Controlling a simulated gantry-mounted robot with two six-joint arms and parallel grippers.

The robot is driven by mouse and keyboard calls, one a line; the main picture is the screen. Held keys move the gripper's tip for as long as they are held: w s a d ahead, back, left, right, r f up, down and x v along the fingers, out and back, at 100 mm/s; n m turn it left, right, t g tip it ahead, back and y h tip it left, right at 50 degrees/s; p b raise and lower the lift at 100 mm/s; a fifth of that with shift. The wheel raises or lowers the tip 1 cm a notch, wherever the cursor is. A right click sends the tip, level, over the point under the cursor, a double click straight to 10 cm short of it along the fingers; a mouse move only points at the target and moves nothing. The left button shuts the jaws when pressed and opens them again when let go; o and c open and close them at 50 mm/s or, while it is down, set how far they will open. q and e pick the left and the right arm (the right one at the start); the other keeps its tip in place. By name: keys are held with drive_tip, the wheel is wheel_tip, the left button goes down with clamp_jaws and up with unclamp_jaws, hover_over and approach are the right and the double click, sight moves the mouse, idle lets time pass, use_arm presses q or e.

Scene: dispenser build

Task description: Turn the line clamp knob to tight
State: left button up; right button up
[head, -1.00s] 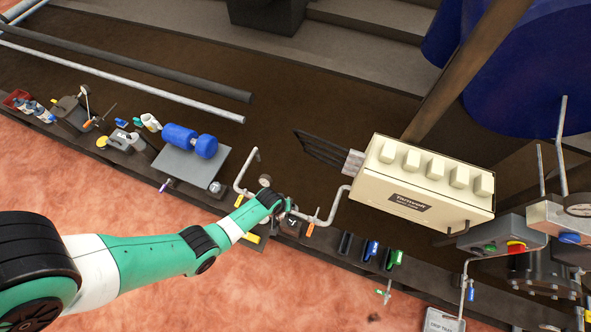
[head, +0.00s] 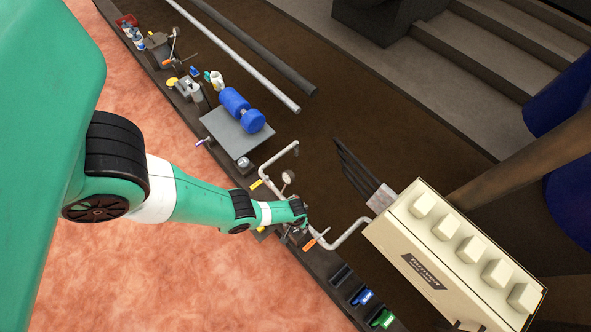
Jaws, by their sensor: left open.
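My left arm comes in from the left in the head view. Its gripper (head: 299,220) is at the pipe line in the middle of the rail, over a small dark fitting (head: 293,237). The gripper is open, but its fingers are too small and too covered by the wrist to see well. The line clamp knob cannot be told apart here; it may be hidden behind the wrist. Whether the gripper touches the fitting cannot be told. My right gripper is not in view.
A grey pipe with an orange lever (head: 309,245) runs right to the cream box (head: 433,263). A round gauge (head: 288,177) stands just behind the wrist. A blue motor (head: 241,110) on a grey plate (head: 229,137) is up left. Blue (head: 363,297) and green (head: 383,319) holders sit lower right.

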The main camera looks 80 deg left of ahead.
sight(295, 230)
use_arm(q)
wheel_tip(295, 230, down, 3)
drive_tip(key=shift+f+b, duration=0.15)
drive_tip(key=shift+b, duration=0.7)
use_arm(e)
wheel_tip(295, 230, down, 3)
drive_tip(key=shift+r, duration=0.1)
use_arm(q)
drive_tip(key=c, duration=1.4)
drive_tip(key=shift+m, duration=0.3)
drive_tip(key=m, duration=0.3)
drive_tip(key=shift+m, duration=2)
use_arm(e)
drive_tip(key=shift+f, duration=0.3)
